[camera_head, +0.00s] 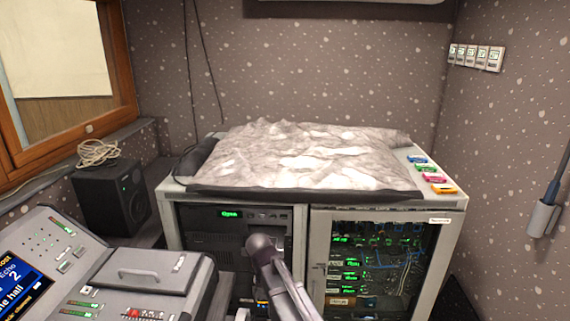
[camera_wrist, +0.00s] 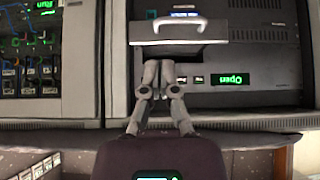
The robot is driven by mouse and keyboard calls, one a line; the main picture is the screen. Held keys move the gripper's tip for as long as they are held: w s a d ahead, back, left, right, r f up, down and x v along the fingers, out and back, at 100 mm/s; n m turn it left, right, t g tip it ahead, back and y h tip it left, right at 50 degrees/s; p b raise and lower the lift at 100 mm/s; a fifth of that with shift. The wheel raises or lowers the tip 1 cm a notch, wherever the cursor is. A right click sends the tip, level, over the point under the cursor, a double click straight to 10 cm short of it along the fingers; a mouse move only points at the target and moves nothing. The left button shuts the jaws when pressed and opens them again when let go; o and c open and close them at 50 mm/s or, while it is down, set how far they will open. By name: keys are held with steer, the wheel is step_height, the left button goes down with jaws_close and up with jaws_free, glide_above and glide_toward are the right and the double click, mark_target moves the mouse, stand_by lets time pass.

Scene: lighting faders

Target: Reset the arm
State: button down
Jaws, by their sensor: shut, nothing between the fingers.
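My gripper (camera_wrist: 158,68) is shut and empty in the wrist view, its two fingers together. The fingertips overlap the lower edge of a grey panel with a pale bar (camera_wrist: 180,41) in the picture; I cannot tell whether they touch it. The wrist view is upside down, with a green "Open" display (camera_wrist: 231,79) right of the fingers. In the head view my dark arm (camera_head: 268,257) rises in front of the cabinet (camera_head: 302,222); the fingers cannot be made out there.
A grey crumpled cover (camera_head: 300,160) lies on the cabinet top, with several coloured items (camera_head: 431,177) at its right. A sloped console (camera_head: 150,277) stands at lower left. A black speaker (camera_head: 112,197) stands behind it. A holder (camera_head: 543,217) is on the right wall.

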steer(key=s+d+r+g+p, duration=0.3)
steer(key=s+d+g+p, duration=0.4)
steer(key=s+d, duration=1.5)
steer(key=d+g, duration=0.1)
steer(key=d, duration=0.1)
steer(key=shift+d, duration=0.4)
